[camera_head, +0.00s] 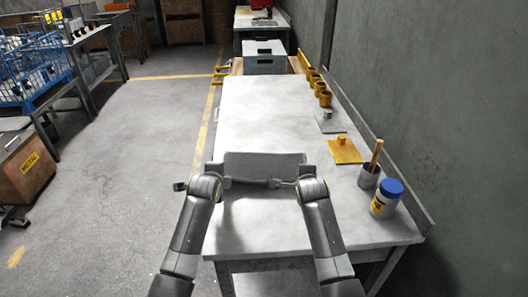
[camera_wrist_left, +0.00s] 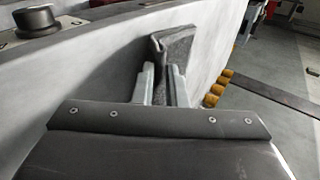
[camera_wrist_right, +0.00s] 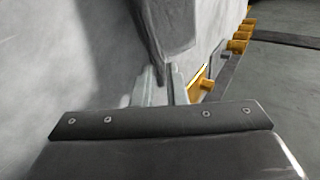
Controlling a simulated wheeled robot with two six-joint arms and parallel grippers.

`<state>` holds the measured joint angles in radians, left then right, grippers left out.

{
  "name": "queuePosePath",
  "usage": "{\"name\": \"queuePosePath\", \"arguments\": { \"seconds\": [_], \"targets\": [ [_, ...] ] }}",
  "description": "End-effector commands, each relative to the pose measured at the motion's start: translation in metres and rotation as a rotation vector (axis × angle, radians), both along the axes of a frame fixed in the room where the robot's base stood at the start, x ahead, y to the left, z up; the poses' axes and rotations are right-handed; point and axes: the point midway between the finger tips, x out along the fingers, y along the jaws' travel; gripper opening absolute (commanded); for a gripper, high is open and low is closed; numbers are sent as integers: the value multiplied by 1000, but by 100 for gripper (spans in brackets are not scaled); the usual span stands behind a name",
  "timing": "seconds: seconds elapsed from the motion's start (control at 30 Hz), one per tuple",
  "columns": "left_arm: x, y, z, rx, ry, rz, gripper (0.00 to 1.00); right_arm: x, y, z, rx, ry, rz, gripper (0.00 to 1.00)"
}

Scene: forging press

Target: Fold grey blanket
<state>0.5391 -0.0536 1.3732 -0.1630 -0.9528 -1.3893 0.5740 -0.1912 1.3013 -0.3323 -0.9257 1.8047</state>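The grey blanket (camera_head: 264,164) is a small, narrow strip above the near half of the pale worktable (camera_head: 262,125). My left gripper (camera_head: 229,182) is at its near left corner and my right gripper (camera_head: 287,183) at its near right corner. In the left wrist view a fold of the blanket (camera_wrist_left: 177,50) stands up between the two fingers, which are closed on it. In the right wrist view a corner of the blanket (camera_wrist_right: 163,28) tapers down between the fingertips (camera_wrist_right: 163,78), which are closed on it. Whether the blanket's far edge touches the tabletop I cannot tell.
Along the table's right side are a blue-lidded jar (camera_head: 386,198), a cup with a wooden handle (camera_head: 369,175), a yellow plate (camera_head: 345,151), a grey plate (camera_head: 330,122) and several yellow cups (camera_head: 320,90). A grey box (camera_head: 265,57) stands beyond the table. The tabletop's middle is clear.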

Motion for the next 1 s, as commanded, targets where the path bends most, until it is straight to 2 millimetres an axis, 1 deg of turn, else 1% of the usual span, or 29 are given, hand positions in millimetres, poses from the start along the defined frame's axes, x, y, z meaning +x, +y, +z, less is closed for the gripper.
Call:
{"name": "queuePosePath", "arguments": {
  "seconds": [0.03, 0.2, 0.4, 0.5, 0.57, 0.7, 1.0],
  "targets": [
    [0, 0, 0, 0, 0, 0, 19, 0, 0, 0, 0, 0, 0, 19],
    [0, 0, 0, 0, 1, 0, 40, 0, 0, 0, 0, 1, 0, 40],
    [0, 0, 0, 0, 1, 0, 40, 0, 0, 0, 0, 1, 0, 40],
    [-2, 0, 5, 0, 0, 0, 40, -1, 0, 5, 1, -1, 0, 40],
    [-4, 0, 12, -1, -2, 1, 40, -4, 1, 12, 2, -2, 0, 40],
    [-13, 0, 33, -1, -2, 1, 40, -13, 1, 33, 4, -2, 0, 40],
    [-44, 0, 70, -1, -1, 0, 40, -44, 0, 70, 2, -1, 0, 40]
  ]
}}
